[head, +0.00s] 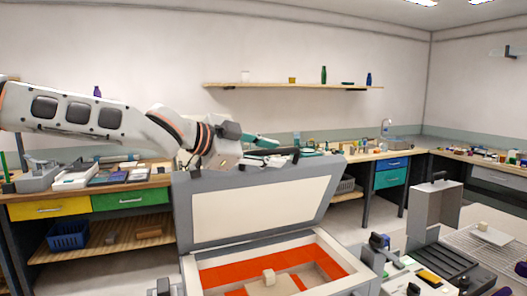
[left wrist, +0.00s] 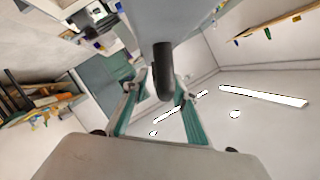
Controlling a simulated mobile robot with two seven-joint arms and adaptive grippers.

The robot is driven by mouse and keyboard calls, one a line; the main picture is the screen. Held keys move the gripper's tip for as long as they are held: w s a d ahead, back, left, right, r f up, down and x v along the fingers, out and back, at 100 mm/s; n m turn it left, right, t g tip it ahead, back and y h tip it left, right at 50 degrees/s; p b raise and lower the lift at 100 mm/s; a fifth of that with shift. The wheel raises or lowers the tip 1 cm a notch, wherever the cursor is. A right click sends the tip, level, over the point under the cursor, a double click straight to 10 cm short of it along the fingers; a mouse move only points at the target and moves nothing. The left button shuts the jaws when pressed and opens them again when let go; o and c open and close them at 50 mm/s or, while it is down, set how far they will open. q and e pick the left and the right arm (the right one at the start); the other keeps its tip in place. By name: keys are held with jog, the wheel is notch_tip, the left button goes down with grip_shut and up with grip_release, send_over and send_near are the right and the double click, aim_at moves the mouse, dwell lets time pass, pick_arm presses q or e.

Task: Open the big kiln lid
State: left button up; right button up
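The big kiln lid (head: 262,205) stands raised, its pale inner face toward me, tilted back above the kiln (head: 345,282). The orange-red interior (head: 225,272) shows, with a small beige block (head: 268,276) on a pale slab inside. In the left wrist view the dark handle bar (left wrist: 163,75) lies between the two teal fingers (left wrist: 160,88), which are spread, with a gap visible on the left side. My right gripper is not in view.
A smaller grey box with an upright lid (head: 434,212) stands at right, beside a wire rack (head: 490,250). Workbenches with yellow (head: 48,209) and green (head: 130,199) drawers line the back wall. A wall shelf (head: 290,86) holds bottles. Open floor lies at left.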

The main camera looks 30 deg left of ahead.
pick_arm(q)
jog(key=v, duration=1.2)
jog(key=shift+d, duration=0.15)
dwell(0.5)
